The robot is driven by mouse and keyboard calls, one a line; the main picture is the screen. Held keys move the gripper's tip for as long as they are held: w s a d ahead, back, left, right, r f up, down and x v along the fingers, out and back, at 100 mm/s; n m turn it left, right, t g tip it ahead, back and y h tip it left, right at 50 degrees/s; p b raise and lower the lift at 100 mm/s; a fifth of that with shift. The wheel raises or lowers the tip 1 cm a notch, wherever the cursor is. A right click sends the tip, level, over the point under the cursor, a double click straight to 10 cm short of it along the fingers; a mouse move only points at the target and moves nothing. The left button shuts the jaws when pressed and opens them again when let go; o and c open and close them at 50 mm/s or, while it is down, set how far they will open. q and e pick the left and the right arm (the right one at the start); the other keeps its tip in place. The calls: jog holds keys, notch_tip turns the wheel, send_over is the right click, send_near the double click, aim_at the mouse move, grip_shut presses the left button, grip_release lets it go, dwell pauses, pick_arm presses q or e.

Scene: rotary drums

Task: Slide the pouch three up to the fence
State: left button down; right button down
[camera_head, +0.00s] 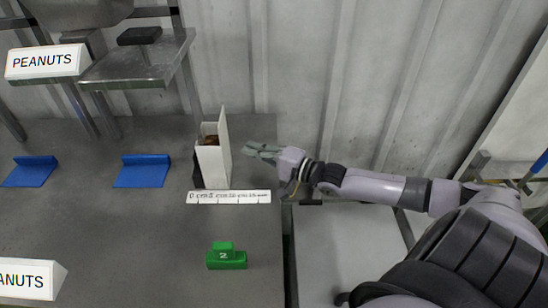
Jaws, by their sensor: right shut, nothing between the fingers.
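A white upright box-like thing (209,165) stands near the right edge of the grey table, with something brown showing in its open top. A taller thin white panel (224,140) rises along its right side. I cannot tell for sure which of these is the pouch or the fence; no number three is readable. A dark shape shows at the left side of the white thing. My right gripper (261,152) is shut and empty, to the right of the white panel with a small gap between them in the picture. My left gripper is not in view.
A white ruler strip (228,197) lies in front of the white thing. A green block (226,259) marked 2 is nearer. Two blue brackets (142,171) lie left. A metal platform (138,62) and PEANUTS sign (47,61) stand at back left. The table's middle is clear.

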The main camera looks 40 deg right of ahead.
jog(key=v, duration=0.7)
jog(key=shift+s+d, duration=0.15)
jog(key=shift+s, duration=0.1)
